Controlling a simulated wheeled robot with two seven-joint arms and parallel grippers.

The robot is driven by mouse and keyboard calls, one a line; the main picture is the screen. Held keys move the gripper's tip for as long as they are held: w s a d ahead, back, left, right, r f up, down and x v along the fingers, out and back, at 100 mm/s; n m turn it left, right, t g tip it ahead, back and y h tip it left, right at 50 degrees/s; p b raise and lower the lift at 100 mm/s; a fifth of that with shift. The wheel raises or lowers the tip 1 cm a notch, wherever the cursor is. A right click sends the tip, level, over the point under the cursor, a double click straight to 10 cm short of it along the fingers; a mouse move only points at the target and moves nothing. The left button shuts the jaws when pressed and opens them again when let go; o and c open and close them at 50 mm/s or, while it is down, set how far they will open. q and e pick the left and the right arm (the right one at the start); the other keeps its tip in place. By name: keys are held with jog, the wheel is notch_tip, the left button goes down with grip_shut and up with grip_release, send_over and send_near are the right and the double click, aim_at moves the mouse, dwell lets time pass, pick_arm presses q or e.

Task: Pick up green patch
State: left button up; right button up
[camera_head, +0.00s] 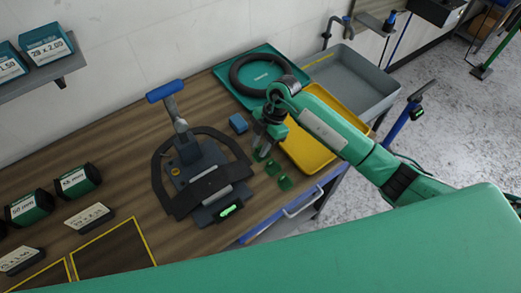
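Small green patches lie on the wooden workbench (130,130) near its front edge. One green patch (285,183) is nearest the edge, and another green patch (272,168) lies just behind it. My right gripper (261,152) points down over the bench, just behind and left of these patches. A bit of green shows by its fingertips, but the fingers are small and I cannot tell whether they are open or shut, or whether they touch a patch. My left gripper is not in view.
A black fixture with a blue-handled lever (165,91) stands left of the gripper. A small blue block (238,123) is close by. A yellow tray (305,150), a green tray with a black ring (262,74) and a grey bin (350,80) lie behind and right.

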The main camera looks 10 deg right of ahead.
grip_shut()
